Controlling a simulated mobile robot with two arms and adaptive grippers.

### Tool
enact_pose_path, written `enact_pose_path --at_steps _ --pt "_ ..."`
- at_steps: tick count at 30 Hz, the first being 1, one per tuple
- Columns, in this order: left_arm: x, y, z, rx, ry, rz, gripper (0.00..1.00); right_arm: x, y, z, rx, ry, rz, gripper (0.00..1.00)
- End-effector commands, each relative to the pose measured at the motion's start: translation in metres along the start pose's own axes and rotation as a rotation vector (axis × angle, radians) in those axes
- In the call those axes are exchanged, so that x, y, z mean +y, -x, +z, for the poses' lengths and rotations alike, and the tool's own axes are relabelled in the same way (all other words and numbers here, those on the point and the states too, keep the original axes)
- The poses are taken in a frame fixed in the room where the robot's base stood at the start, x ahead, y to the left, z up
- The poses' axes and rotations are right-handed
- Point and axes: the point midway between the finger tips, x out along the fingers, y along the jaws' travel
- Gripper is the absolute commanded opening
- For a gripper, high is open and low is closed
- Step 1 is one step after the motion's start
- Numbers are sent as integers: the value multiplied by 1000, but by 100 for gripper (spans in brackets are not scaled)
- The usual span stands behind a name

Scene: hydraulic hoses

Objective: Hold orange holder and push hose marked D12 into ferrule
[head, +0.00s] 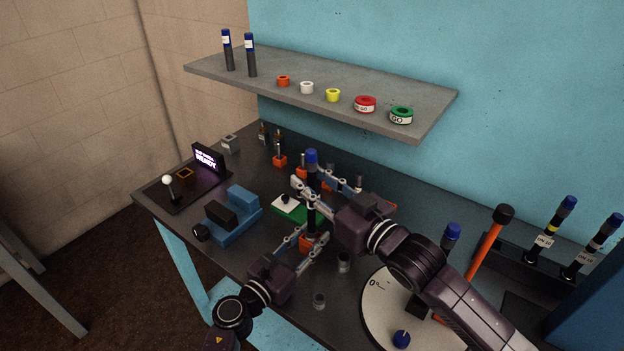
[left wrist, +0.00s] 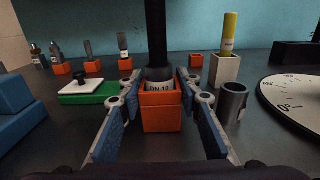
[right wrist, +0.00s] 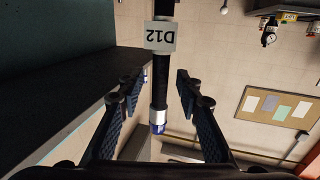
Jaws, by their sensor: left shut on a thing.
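The orange holder (left wrist: 162,112) stands on the bench between the fingers of my left gripper (head: 309,241), which is shut on it. A grey ferrule with a white label starting "DN" (left wrist: 159,87) sits in the holder; its last digit is unclear. The black hose (left wrist: 156,35) stands upright above it, its lower end at the ferrule; I cannot tell how deep it sits. The hose's D12 tag (right wrist: 161,36) and blue end (right wrist: 158,128) show in the right wrist view. My right gripper (right wrist: 155,80) is open, its fingers on either side of the hose with gaps showing.
A green block (head: 288,208) and a blue fixture (head: 236,216) stand left of the holder. Loose grey ferrules (head: 319,299) stand near the bench front. A round white dial plate (head: 385,320) is to the right. A grey shelf (head: 430,103) hangs above the back.

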Motion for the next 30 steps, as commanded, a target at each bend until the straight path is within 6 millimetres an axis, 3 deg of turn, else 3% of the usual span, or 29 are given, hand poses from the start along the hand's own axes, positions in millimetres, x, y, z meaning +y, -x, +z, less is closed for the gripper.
enact_pose_path --at_steps 5,12,18,30 --pt "0 0 0 0 0 0 8 1 20 1 -1 0 1 32" --pt "0 0 0 0 0 0 8 1 72 2 -2 0 1 32" --pt "0 0 0 0 0 0 8 0 104 0 1 0 0 32" --pt "0 0 0 -1 0 0 8 0 119 -1 3 0 -1 32"
